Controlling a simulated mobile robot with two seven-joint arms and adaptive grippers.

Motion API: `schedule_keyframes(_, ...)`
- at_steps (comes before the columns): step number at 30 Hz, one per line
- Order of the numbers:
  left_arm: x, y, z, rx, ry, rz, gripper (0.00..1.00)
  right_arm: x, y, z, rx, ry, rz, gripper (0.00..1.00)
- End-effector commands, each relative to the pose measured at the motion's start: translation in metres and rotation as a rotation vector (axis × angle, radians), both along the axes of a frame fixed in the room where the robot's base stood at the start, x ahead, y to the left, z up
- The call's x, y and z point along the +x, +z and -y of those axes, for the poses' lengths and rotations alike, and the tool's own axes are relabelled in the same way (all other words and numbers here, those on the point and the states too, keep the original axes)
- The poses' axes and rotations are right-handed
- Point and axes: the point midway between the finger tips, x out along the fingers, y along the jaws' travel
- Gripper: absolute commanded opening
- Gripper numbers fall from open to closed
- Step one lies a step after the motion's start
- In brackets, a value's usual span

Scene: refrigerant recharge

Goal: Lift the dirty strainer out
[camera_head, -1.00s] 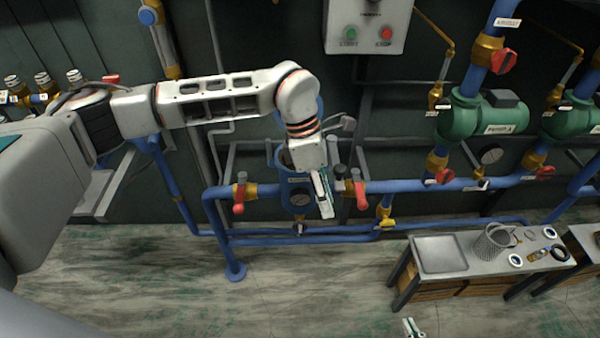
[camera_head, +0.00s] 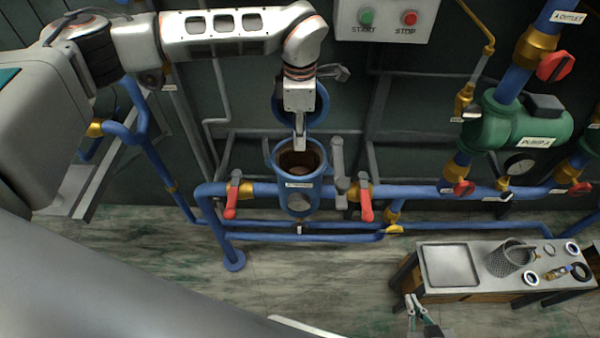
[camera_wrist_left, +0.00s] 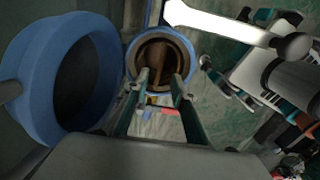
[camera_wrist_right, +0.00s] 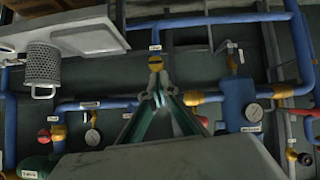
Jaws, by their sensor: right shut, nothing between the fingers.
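The blue strainer housing (camera_head: 299,205) stands open in the pipe run, its round lid (camera_head: 321,106) swung up behind it. The dirty strainer (camera_head: 296,163) shows as a brown, stained inside below the rim; it also shows in the left wrist view (camera_wrist_left: 160,56). Its handle cannot be made out. My left gripper (camera_head: 299,146) points down over the opening, fingers apart with nothing between them in the left wrist view (camera_wrist_left: 162,80). Whether the tips are below the rim is unclear. My right gripper (camera_head: 418,300) is shut and empty near the bench; its tips meet in the right wrist view (camera_wrist_right: 160,94).
A bench (camera_head: 478,294) at the right holds a metal tray (camera_head: 450,266), a grey mesh basket (camera_head: 503,262) and small rings. Red-handled valves (camera_head: 232,200) (camera_head: 366,204) flank the housing, and a grey lever (camera_head: 338,160) stands close at its right. The floor in front is clear.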

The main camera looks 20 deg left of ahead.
Motion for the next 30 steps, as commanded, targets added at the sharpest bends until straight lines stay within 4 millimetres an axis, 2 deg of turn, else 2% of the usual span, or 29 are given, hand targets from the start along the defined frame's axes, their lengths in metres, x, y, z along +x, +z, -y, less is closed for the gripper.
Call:
schedule_keyframes(6,-0.002,-0.033,-0.001,-0.002,0.0,-0.004,0.25,0.006,0.006,0.0,0.001,0.0,0.013,0.0)
schedule_keyframes(9,-0.001,-0.041,-0.001,-0.002,0.0,-0.002,0.25,0.01,0.01,-0.001,0.002,-0.001,0.022,0.0)
schedule_keyframes(17,-0.001,-0.045,-0.001,-0.001,-0.001,0.0,0.25,0.012,0.013,-0.001,0.004,-0.001,0.028,0.0)
schedule_keyframes(18,-0.001,-0.045,-0.001,-0.001,-0.001,-0.001,0.23,0.012,0.013,-0.001,0.004,-0.001,0.028,0.0)
schedule_keyframes(21,-0.001,-0.045,-0.001,-0.001,-0.001,-0.001,0.0,0.011,0.013,-0.001,0.004,-0.001,0.027,0.0)
schedule_keyframes(30,0.0,-0.044,-0.001,-0.002,-0.001,0.001,0.0,0.009,0.009,0.0,0.002,-0.001,0.02,0.0)
